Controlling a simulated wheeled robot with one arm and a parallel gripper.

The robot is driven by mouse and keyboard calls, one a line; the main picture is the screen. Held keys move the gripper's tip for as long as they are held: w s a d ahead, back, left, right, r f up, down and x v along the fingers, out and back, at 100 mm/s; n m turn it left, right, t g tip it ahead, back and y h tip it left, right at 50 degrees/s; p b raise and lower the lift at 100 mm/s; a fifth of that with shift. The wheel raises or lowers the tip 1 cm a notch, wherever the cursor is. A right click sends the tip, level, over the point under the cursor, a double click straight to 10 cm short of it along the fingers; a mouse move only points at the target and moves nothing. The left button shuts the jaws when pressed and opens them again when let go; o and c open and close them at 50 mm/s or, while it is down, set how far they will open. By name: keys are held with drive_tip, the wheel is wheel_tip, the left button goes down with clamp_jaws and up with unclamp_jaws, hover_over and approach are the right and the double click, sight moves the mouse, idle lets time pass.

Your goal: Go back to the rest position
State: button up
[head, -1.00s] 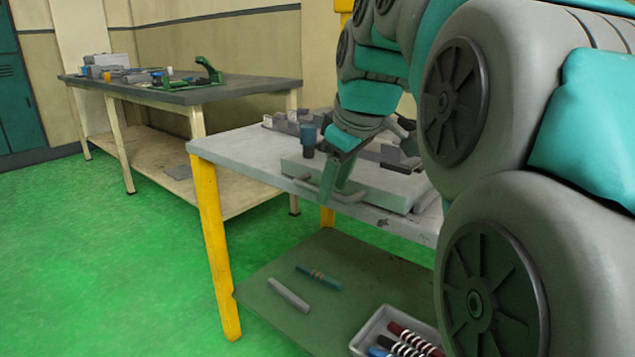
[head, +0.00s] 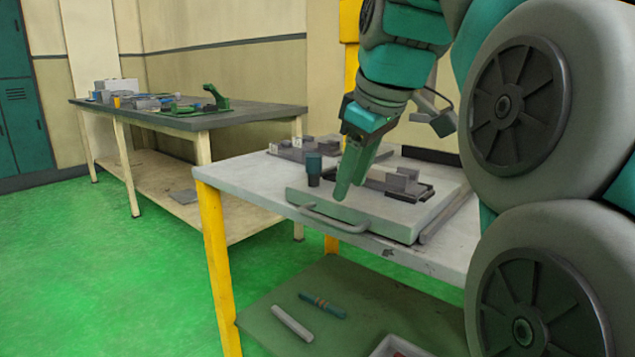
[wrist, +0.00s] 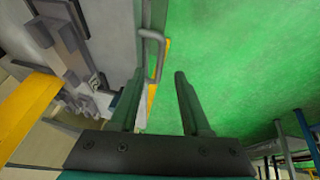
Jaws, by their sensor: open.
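My gripper (head: 352,178) shows in the head view above the near part of the workbench with yellow legs, its green fingers pointing down. A light grey plate with a handle (head: 375,220) lies on the workbench below the gripper. Its handle (wrist: 153,55) also shows in the wrist view beside the left finger. Whether the fingers touch the plate cannot be told.
A dark cylinder (head: 314,168) stands on the plate left of the gripper, and grey blocks (head: 395,182) sit to its right. Another bench (head: 230,120) with a green tool stands behind left. Rods (head: 292,322) and a tray (head: 400,346) are on the lower shelf. Green floor is free at left.

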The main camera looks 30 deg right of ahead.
idle(0.4)
drive_tip(key=s+a+f+m+g, duration=0.1)
drive_tip(key=s+a+f, duration=0.3)
drive_tip(key=f, duration=0.7)
drive_tip(key=s+a+f+m+g+p, duration=0.1)
drive_tip(key=s+a+f+m+g, duration=0.1)
drive_tip(key=s+f, duration=0.6)
drive_tip(key=s+a+f+m+g+p, duration=0.1)
drive_tip(key=s+a+f, duration=0.6)
drive_tip(key=f, duration=0.7)
drive_tip(key=m+g, duration=0.1)
drive_tip(key=g, duration=0.1)
drive_tip(key=shift+g, duration=0.4)
drive_tip(key=shift+f, duration=0.1)
